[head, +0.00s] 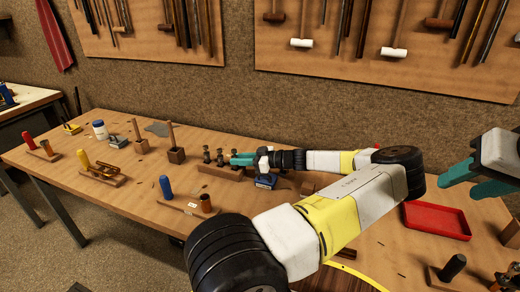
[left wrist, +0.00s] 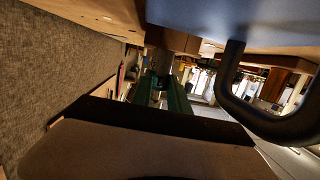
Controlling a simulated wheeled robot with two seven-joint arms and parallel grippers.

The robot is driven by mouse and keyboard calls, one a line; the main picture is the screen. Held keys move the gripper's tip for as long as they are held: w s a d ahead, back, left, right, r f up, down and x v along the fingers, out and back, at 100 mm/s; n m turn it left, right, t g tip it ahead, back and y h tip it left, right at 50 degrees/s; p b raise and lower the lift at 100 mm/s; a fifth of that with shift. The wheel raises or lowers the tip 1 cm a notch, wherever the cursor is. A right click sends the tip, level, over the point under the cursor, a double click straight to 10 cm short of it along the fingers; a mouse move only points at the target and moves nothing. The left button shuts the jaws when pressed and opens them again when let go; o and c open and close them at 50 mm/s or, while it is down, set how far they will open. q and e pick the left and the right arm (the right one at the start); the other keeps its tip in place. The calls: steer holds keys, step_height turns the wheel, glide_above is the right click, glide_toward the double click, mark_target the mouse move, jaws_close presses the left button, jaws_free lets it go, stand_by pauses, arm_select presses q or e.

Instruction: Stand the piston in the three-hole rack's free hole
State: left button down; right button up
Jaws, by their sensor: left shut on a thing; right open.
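The three-hole rack is a low brown wooden block (head: 218,173) in the middle of the bench, in the head view. Two dark pistons (head: 206,155) (head: 220,157) stand upright at its left and middle places. My left gripper (head: 237,158) reaches in from the right, level, its teal fingers shut on a third dark piston (head: 234,153) at the rack's right end. I cannot tell how deep this piston sits, as the fingers hide its lower part. The left wrist view shows green fingers (left wrist: 175,98), but the piston is unclear there. My right gripper (head: 458,188) is open and empty at the right.
A blue object (head: 265,182) lies just under my left wrist. Wooden blocks with upright sticks (head: 176,155) stand left of the rack. A stand with a blue handle (head: 165,187) is in front. A red tray (head: 437,220) lies at the right.

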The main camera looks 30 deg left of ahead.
arm_select(q)
steer(key=shift+f, duration=0.55)
steer(key=c, duration=1.2)
jaws_free()
steer(key=v, duration=0.8)
steer(key=shift+a, duration=0.1)
